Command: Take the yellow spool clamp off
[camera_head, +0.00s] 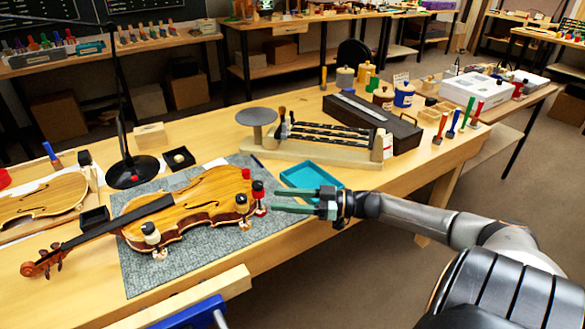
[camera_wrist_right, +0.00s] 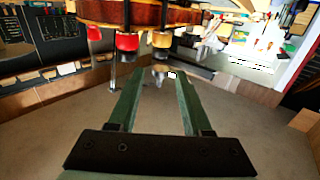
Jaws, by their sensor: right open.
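The violin (camera_head: 190,203) lies on a grey mat (camera_head: 135,278) with several spool clamps on its edge. The yellow spool clamp (camera_head: 241,204) stands on the near edge, dark on top. It also shows in the right wrist view (camera_wrist_right: 161,41), beside a dark-and-red clamp (camera_wrist_right: 127,42) and a red clamp (camera_wrist_right: 94,33). My right gripper (camera_head: 274,201) is open and empty, its green fingers pointing left towards the clamps, just right of them. In the wrist view the fingertips (camera_wrist_right: 159,78) are apart, with a clamp's lower hardware beyond them. My left gripper is out of view.
A teal tray (camera_head: 311,176) lies behind my right gripper. A pale-topped clamp (camera_head: 150,232) sits farther left on the violin. A wooden holder with bows (camera_head: 325,145), a dark case (camera_head: 372,117) and a black lamp base (camera_head: 132,172) stand behind.

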